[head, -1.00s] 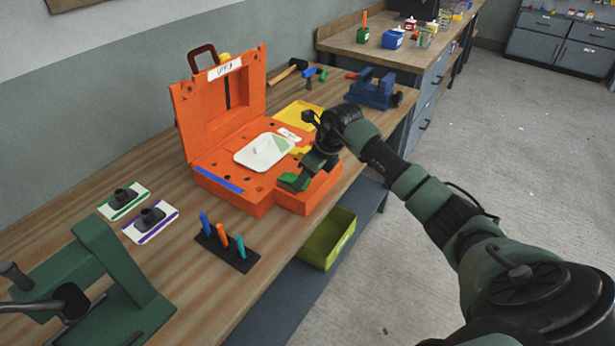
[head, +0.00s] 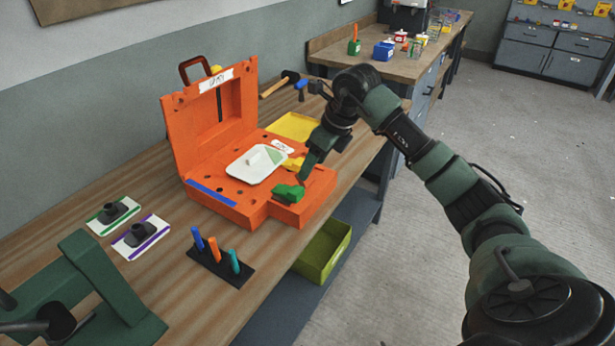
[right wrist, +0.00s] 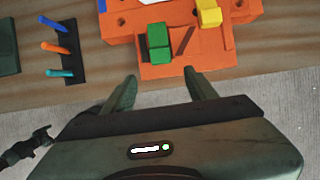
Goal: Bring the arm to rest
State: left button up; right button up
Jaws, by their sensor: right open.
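My right gripper (head: 306,170) is open and empty above the front right of the open orange mould case (head: 236,205). In the right wrist view its two fingers (right wrist: 162,88) are spread wide, short of the case's edge. A green block (head: 288,193) rests on the case's front part, apart from the fingers; it also shows in the right wrist view (right wrist: 158,42). My right arm (head: 438,165) reaches in from the lower right, bent at the wrist. My left gripper is not in view.
A white plate (head: 256,163) and a yellow block (head: 293,163) lie in the case. A pen rack (head: 222,262), two cards (head: 140,237) and a green fixture (head: 110,290) stand left. A green bin (head: 322,252) sits below. The floor (head: 410,270) right of the bench is clear.

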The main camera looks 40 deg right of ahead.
jog(key=shift+s+r, duration=0.1)
jog(key=shift+r, duration=0.25)
dwell(0.3)
